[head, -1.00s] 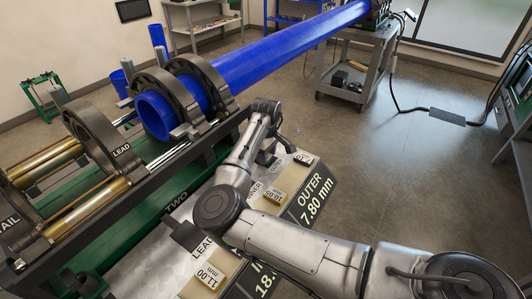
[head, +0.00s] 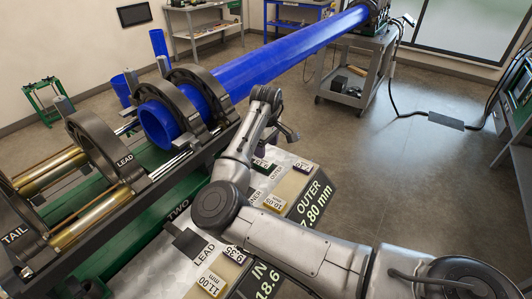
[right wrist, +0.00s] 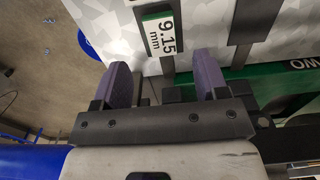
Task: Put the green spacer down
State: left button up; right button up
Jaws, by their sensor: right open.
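The green spacer (right wrist: 158,35), labelled 9.15 mm, lies on the pale patterned cart top in the right wrist view. Its label faces up and green shows at its edges. My right gripper (right wrist: 163,82) is open, with its two purple-grey fingers apart and nothing between them. The spacer lies beyond the fingertips, roughly in line with the gap. In the head view my right gripper (head: 284,130) hangs over the far end of the cart top, and the spacer (head: 261,164) shows small beside the arm. My left gripper is not in view.
Other labelled spacers lie on the cart top, including a yellow one (head: 274,202) and a purple one (head: 302,166). The black OUTER display (head: 313,205) is at its right edge. The clamp rings (head: 190,95) and the blue pipe (head: 290,55) stand to the left and behind.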

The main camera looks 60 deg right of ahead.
jog(key=shift+r+p, duration=0.6)
jog(key=shift+r, duration=1.95)
